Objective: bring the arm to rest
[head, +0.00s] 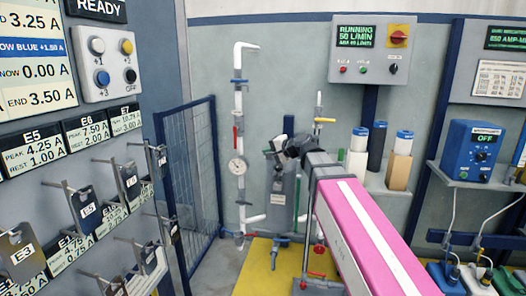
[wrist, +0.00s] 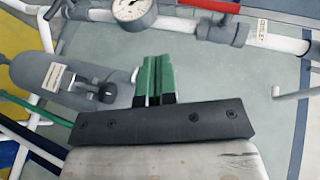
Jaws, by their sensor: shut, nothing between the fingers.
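My gripper (wrist: 154,78) shows in the wrist view, its two green fingers side by side in front of a dark mounting bar. The fingers are shut with nothing between them. Bare grey-green surface lies beyond the tips, and no contact shows. In the head view I cannot make out the fingers. A long pink body with a white stripe reaches in from the lower right there, ending at a dark grey joint; I cannot tell whether it is part of my arm.
A white pipe with a gauge (head: 238,167) stands by the wall; the gauge (wrist: 130,8) also shows in the wrist view, near a red handle (wrist: 212,5). A grey cylinder (wrist: 62,82) lies left of the fingers. A mesh gate (head: 190,165) and hook rack (head: 85,205) stand left.

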